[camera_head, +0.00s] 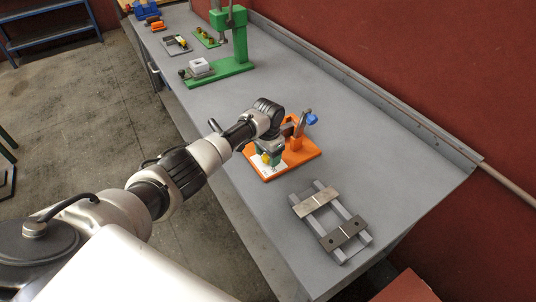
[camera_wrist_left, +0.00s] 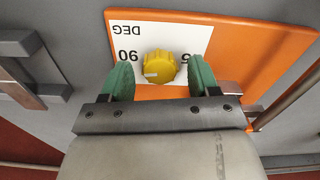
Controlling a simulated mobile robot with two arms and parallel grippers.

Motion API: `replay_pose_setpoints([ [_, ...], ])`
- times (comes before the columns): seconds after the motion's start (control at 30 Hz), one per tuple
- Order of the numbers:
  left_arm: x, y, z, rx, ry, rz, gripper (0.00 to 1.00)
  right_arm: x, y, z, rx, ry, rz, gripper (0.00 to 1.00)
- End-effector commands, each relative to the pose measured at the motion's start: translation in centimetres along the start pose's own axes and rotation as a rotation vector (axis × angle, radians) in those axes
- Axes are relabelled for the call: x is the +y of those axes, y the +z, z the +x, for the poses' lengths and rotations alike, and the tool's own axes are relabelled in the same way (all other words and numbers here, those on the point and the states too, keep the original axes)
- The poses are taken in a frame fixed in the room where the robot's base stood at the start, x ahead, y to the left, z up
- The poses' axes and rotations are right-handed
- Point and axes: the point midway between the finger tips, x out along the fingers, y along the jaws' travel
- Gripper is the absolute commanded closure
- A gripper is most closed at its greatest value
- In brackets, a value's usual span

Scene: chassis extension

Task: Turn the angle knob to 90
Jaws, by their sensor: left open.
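The yellow angle knob (camera_wrist_left: 160,67) sits on a white dial plate (camera_wrist_left: 190,35) in the left wrist view. The plate reads "DEG", "90" and a partly covered number ending in 5, all upside down. The knob's pale mark lies on its left part, toward the "90". My left gripper (camera_wrist_left: 160,80) is open, with one green finger on each side of the knob and gaps showing between. In the head view the left gripper (camera_head: 268,157) is over the orange fixture (camera_head: 303,157), and the knob is mostly hidden there. My right gripper is not in view.
A metal frame of bars and plates (camera_head: 330,221) lies on the grey bench (camera_head: 370,130) nearer the front. A blue-handled lever (camera_head: 311,119) rises from the fixture. A green press (camera_head: 235,65) stands farther back. The bench right of the fixture is clear.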

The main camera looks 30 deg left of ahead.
Motion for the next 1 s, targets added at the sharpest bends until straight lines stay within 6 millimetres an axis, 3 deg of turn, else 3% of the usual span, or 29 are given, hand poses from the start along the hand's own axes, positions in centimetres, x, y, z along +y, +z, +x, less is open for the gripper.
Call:
replay_pose_setpoints([
  [0.53, -0.1, -0.1, -9.3, 0.006, -0.001, 0.0, 0.39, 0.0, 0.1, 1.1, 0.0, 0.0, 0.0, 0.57],
  [0.7, 0.0, 0.0, -10.4, 0.003, -0.001, 0.001, 0.39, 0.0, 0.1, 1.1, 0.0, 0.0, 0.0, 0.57],
  [1.0, 0.0, 0.0, -10.5, 0.002, -0.001, 0.0, 0.39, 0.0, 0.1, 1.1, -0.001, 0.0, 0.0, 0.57],
])
